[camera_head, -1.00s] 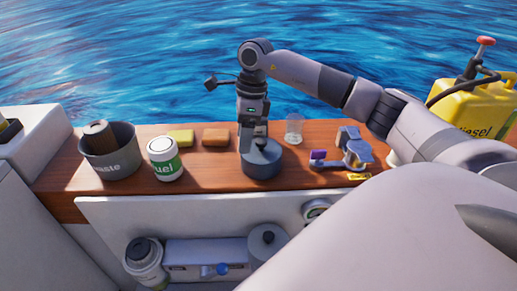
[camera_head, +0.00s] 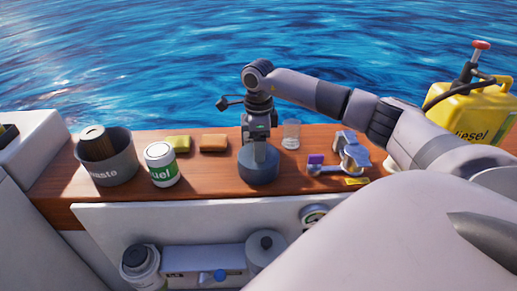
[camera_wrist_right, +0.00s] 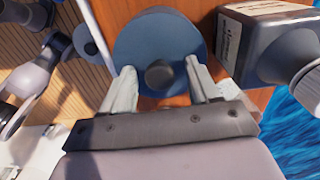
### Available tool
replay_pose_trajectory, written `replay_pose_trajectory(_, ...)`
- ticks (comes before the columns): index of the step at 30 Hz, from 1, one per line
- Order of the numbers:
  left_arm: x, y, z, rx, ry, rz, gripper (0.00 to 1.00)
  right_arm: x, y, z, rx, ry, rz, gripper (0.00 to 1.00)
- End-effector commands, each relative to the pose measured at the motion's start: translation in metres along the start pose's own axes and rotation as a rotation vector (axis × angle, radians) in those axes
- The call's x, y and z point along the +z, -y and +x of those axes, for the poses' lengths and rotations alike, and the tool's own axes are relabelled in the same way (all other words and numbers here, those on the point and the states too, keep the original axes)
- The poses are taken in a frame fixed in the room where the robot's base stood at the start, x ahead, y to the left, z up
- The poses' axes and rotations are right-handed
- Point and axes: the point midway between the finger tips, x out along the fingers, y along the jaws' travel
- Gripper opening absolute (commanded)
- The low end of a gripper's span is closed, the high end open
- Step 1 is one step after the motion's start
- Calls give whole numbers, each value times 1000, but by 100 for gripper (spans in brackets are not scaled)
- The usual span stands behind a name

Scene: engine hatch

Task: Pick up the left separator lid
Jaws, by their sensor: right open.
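A round dark blue-grey piece (camera_head: 258,174) stands on the wooden bench. In the right wrist view its blue disc-shaped top (camera_wrist_right: 160,35) has a dark knob (camera_wrist_right: 160,74) at the centre. I cannot tell whether it is a separator lid. My right gripper (camera_head: 259,150) points down over it. In the wrist view the right gripper (camera_wrist_right: 158,72) is open, its fingertips either side of the knob and apart from it. In the hatch, a pale left separator (camera_head: 144,264) has a dark top, and a grey right one (camera_head: 265,249) has a dark knob. My left gripper is out of view.
A clear glass (camera_head: 291,134) and metal parts (camera_head: 351,152) are to the right. A yellow diesel can (camera_head: 470,112) stands far right.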

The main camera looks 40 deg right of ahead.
Motion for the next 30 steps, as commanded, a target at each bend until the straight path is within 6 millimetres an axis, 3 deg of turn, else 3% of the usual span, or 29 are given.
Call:
replay_pose_trajectory(2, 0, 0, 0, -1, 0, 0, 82, 0, 0, 0, 0, 0, 0, 61)
replay_pose_trajectory(8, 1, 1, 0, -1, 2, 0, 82, 0, 0, 0, 1, 1, 0, 0)
replay_pose_trajectory(22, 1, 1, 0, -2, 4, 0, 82, 1, 0, -11, -1, 3, 0, 0)
replay_pose_trajectory(26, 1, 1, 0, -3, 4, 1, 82, 1, 1, -29, -3, 4, -1, 0)
replay_pose_trajectory(30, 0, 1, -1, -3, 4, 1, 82, 1, 1, -61, -4, 5, -1, 0)
